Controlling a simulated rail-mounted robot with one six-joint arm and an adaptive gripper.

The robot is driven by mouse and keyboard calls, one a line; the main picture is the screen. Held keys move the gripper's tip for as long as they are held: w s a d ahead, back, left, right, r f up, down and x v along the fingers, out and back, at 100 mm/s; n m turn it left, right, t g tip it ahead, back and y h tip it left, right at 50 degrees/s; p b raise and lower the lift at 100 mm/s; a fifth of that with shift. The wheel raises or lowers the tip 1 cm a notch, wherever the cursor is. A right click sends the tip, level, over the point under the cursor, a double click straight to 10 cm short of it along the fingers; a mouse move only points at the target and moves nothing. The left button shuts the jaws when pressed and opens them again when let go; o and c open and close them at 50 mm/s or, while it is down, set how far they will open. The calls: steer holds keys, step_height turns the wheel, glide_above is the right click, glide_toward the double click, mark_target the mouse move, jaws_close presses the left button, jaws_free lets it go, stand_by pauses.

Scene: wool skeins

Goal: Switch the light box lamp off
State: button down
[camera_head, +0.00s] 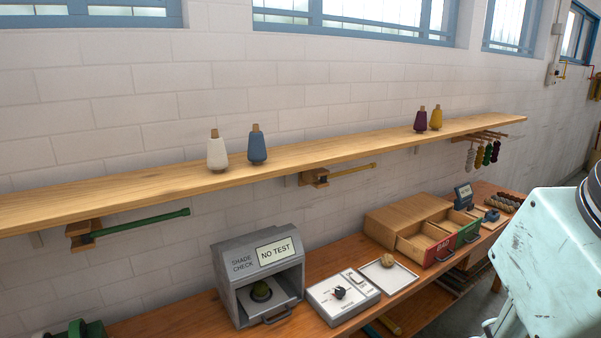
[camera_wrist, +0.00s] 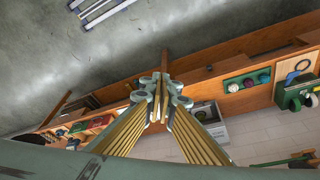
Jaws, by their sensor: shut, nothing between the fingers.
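The grey light box (camera_head: 228,262), marked SHADE CHECK, stands on the bench in the head view. Its display (camera_head: 275,250) reads NO TEST. A dark green skein (camera_head: 261,292) sits inside its open front. I cannot tell clearly whether its lamp is lit. A pale control box (camera_head: 327,305) with a black knob (camera_head: 339,292) and a second, lighter control stands just right of it; the small markings are unreadable. My gripper (camera_wrist: 161,78) is shut and empty in the wrist view, held out over the floor and bench area, touching nothing that I can see. It is outside the head view.
A white tray (camera_head: 402,277) with a beige skein and a wooden box with red and green drawers (camera_head: 425,248) stand farther right. A shelf (camera_head: 330,152) with several cones runs above. In the wrist view, a green machine (camera_wrist: 297,92) stands at right. Grey floor (camera_wrist: 190,30) is open.

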steer(key=w+r+m+g+p, duration=0.1)
steer(key=w+r+m+p, duration=0.3)
steer(key=w, duration=1.4)
steer(key=m+g+p, duration=0.3)
steer(key=m+p, duration=0.5)
glide_above(355, 275)
step_height(355, 275, down, 31)
stand_by(0.6)
stand_by(0.4)
steer(key=shift+f+p, duration=0.45)
steer(key=shift+f, duration=6.5)
